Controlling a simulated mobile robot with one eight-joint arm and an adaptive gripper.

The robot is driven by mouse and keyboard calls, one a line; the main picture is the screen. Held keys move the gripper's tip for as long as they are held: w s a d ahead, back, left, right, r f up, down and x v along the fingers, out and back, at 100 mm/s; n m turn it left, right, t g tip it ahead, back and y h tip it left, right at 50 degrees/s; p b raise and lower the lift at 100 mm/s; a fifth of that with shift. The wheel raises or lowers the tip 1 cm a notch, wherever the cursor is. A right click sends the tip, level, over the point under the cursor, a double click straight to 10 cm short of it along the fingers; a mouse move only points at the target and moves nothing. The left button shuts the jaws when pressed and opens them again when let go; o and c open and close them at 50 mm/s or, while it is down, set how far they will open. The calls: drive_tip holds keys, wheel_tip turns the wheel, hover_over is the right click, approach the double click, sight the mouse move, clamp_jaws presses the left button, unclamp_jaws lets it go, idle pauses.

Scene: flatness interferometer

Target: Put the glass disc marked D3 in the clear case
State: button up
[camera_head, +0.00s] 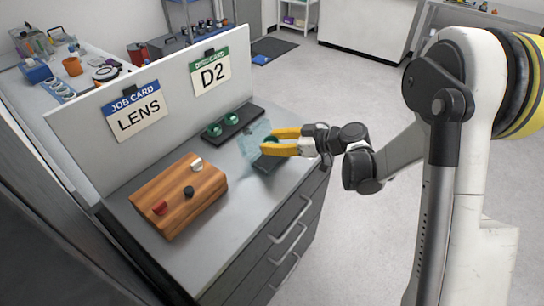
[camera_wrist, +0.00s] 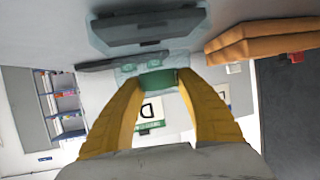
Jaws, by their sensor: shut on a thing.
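My gripper (camera_head: 274,142) has yellow fingers and is shut on a green glass disc (camera_head: 272,140). In the wrist view the disc (camera_wrist: 158,80) sits between the fingertips; no marking on it is legible. The clear case (camera_head: 252,137) is bluish and see-through, with its lid standing up, on the bench. My gripper is over or beside the case and partly hides it; I cannot tell whether the disc touches it. The case also shows in the wrist view (camera_wrist: 110,38), beyond the fingertips.
A black rack (camera_head: 246,113) with two green discs (camera_head: 214,130) lies behind the case. A panel (camera_head: 165,80) with cards reading LENS and D2 closes the bench's back. Bare bench (camera_head: 235,215) lies in front.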

sight(272, 158)
drive_tip(key=shift+f+b, duration=0.7)
drive_tip(key=shift+f, duration=1.55)
drive_tip(key=shift+f, duration=0.1)
drive_tip(key=o, duration=1.1)
